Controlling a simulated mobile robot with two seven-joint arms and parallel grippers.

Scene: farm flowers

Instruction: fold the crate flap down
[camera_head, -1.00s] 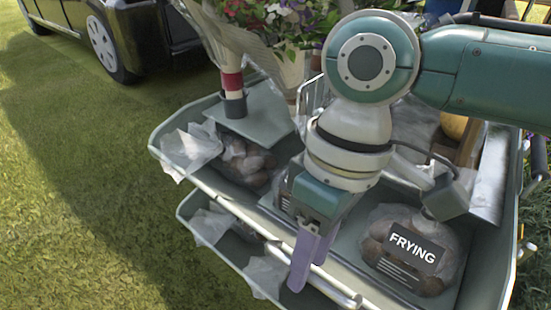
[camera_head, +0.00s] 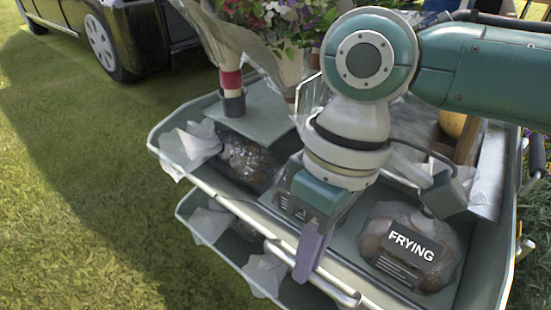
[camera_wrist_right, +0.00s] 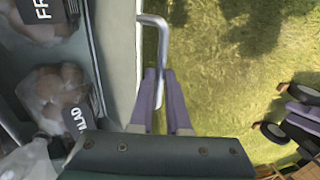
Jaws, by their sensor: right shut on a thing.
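The crate (camera_head: 171,146) is a grey-green tray on the cart, with a pale rail along its front side. My right gripper (camera_head: 307,262) points down at this front side, its purple fingers close together. In the right wrist view the gripper (camera_wrist_right: 160,95) has its fingers on either side of a bent silver handle (camera_wrist_right: 152,20), shut on it. The handle runs just outside the crate's pale edge (camera_wrist_right: 138,50). The handle also shows in the head view (camera_head: 340,293). I cannot clearly make out the flap's outline. My left gripper is not in view.
A bag labelled FRYING (camera_head: 410,247) and another bag of produce (camera_head: 245,160) lie in the crate. Below is a second tray (camera_head: 190,208). Flowers (camera_head: 280,20) stand behind, and a dark vehicle (camera_head: 135,35) at back left. Open grass (camera_head: 90,200) lies left.

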